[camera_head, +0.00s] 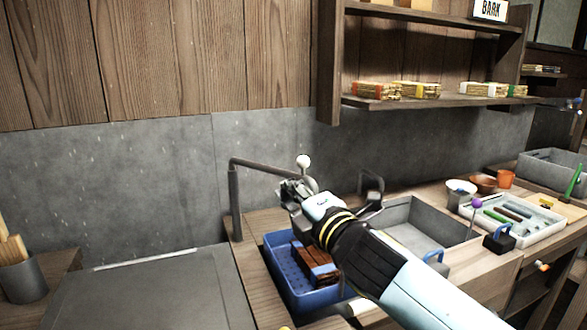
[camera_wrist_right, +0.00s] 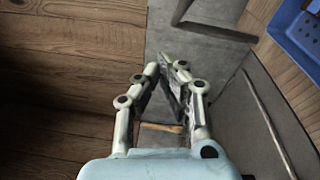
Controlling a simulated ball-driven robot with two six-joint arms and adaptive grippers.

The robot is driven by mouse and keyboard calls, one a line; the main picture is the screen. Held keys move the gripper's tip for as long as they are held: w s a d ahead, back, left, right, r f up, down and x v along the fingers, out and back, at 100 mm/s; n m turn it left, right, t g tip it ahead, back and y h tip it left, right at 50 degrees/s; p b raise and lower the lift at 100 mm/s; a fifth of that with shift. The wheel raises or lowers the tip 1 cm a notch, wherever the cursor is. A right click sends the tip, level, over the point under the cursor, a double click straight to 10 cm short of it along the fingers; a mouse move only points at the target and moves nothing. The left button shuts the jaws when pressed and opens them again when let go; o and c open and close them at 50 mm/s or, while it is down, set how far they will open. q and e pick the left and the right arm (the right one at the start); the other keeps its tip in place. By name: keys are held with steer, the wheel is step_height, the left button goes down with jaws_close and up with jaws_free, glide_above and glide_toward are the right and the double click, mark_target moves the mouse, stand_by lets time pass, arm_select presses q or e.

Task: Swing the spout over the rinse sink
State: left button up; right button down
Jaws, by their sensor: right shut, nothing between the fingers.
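The spout (camera_head: 262,165) is a dark grey pipe on an upright post (camera_head: 235,208) at the back of the counter. Its arm reaches right, and a white ball (camera_head: 303,161) shows by its far end. My right gripper (camera_head: 287,188) is shut and empty beside that end in the head view; whether it touches the spout I cannot tell. In the wrist view the fingers (camera_wrist_right: 173,64) come together, and a dark bar (camera_wrist_right: 215,30), apparently the spout, lies beyond them. A grey sink (camera_head: 412,213) lies right of the gripper, partly hidden by my arm. My left gripper is out of view.
A blue tray (camera_head: 273,262) with brown blocks stands below the gripper; it also shows in the wrist view (camera_wrist_right: 297,28). A white tray (camera_head: 520,236) of tools and small cups (camera_head: 505,179) stand right. A shelf (camera_head: 430,101) hangs above. A flat grey surface (camera_head: 150,292) lies clear at left.

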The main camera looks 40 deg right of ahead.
mark_target(301, 166)
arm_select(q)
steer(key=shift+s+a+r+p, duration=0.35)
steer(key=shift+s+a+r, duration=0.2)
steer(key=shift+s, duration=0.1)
arm_select(e)
steer(key=w+d, duration=0.4)
steer(key=w, duration=0.2)
steer(key=shift+d+r, duration=0.2)
steer(key=shift+r, duration=0.25)
steer(key=shift+w+d+b, duration=0.15)
steer(key=shift+d+b, duration=0.1)
steer(key=shift+d, duration=0.6)
steer(key=shift+w+d+b, duration=0.1)
steer(key=shift+d+b, duration=0.1)
steer(key=shift+d, duration=0.6)
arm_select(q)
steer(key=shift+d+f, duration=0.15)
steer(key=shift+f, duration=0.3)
arm_select(e)
steer(key=shift+a, duration=0.1)
steer(key=shift+f, duration=0.1)
